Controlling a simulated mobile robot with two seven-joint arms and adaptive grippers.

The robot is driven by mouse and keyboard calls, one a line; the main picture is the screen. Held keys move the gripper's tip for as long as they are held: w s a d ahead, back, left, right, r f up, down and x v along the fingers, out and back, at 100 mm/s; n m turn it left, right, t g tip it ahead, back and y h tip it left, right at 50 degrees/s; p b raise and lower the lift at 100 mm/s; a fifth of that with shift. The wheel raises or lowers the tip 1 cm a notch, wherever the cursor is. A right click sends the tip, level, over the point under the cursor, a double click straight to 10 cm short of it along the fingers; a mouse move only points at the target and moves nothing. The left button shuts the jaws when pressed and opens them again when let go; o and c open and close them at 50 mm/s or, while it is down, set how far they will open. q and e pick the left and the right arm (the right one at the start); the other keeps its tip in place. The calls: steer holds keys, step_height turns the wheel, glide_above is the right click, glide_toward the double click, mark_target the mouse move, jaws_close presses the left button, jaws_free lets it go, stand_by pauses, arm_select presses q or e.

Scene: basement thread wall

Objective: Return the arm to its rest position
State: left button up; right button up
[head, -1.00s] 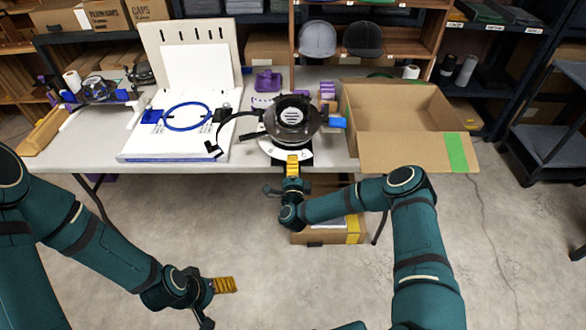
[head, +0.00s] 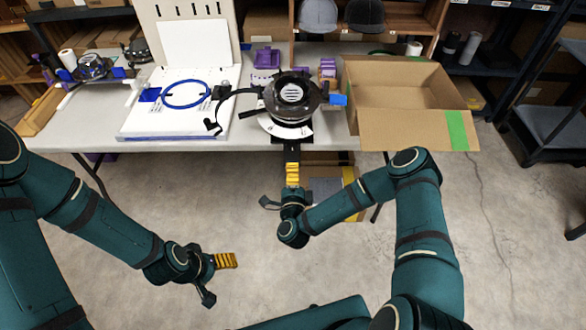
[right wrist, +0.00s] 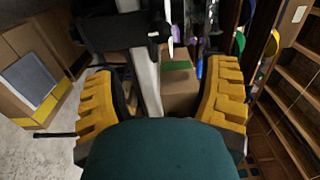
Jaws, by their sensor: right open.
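My right gripper (head: 292,174) hangs in front of the near table edge, below the black cap-frame device (head: 293,93). In the right wrist view its two yellow-padded fingers (right wrist: 160,95) are spread apart with nothing held between them. My right arm bends at an elbow at the right, and its forearm reaches left to the gripper. My left gripper (head: 226,261) is low over the floor at the left. One yellow finger pad shows, and its opening cannot be made out.
The table (head: 75,130) holds a white board (head: 160,128) with a blue hoop (head: 187,94) and an open cardboard box (head: 405,130). Another box (head: 350,190) stands on the floor beneath. A dark cart (head: 548,135) stands at the right. The floor in front is mostly clear.

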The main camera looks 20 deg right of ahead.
steer(key=shift+a, duration=0.1)
stand_by(0.4)
steer(key=s+a+f+n+g+y, duration=0.3)
steer(key=s+a+n+g+y, duration=0.25)
steer(key=a+n+y, duration=0.5)
steer(key=s+d+n+g+h, duration=0.1)
steer(key=s+d+n+g, duration=0.3)
steer(key=s, duration=1.2)
steer(key=r+n+g, duration=0.1)
steer(key=n+g, duration=0.3)
steer(key=g, duration=0.2)
steer(key=shift+s+n+h, duration=0.3)
steer(key=shift+n+h, duration=0.05)
